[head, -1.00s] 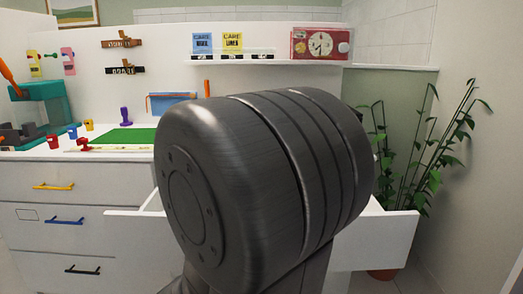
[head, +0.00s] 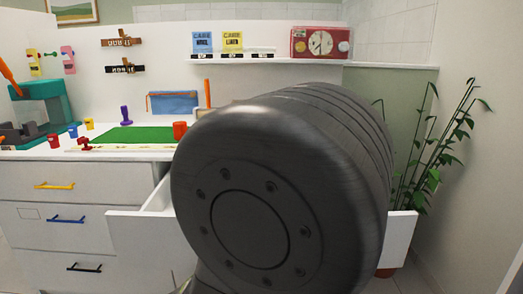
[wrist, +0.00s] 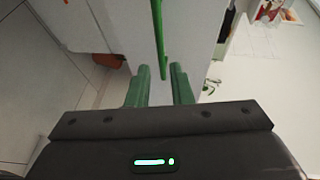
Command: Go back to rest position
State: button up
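My gripper (wrist: 163,72) shows in the wrist view with two green fingers apart and nothing held. A green bar handle (wrist: 158,30) on a pale drawer front (wrist: 187,30) lies just beyond the fingertips; its near end lines up with the gap between them. I cannot tell how far off it is. In the head view, my dark arm link fills the middle and hides my gripper. A white drawer (head: 138,236) stands pulled out behind it; its front shows at both sides of the link.
At left, closed drawers have yellow (head: 54,186), blue (head: 65,219) and black (head: 84,268) handles. The countertop holds a green mat (head: 125,137), a red cup (head: 180,131) and a teal machine (head: 44,105). A potted plant (head: 430,150) stands at right. A shelf (head: 265,59) holds a red clock box (head: 319,43).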

jog(key=shift+b+x, duration=1.1)
jog(key=shift+x, duration=4.2)
jog(key=shift+w+r, duration=0.1)
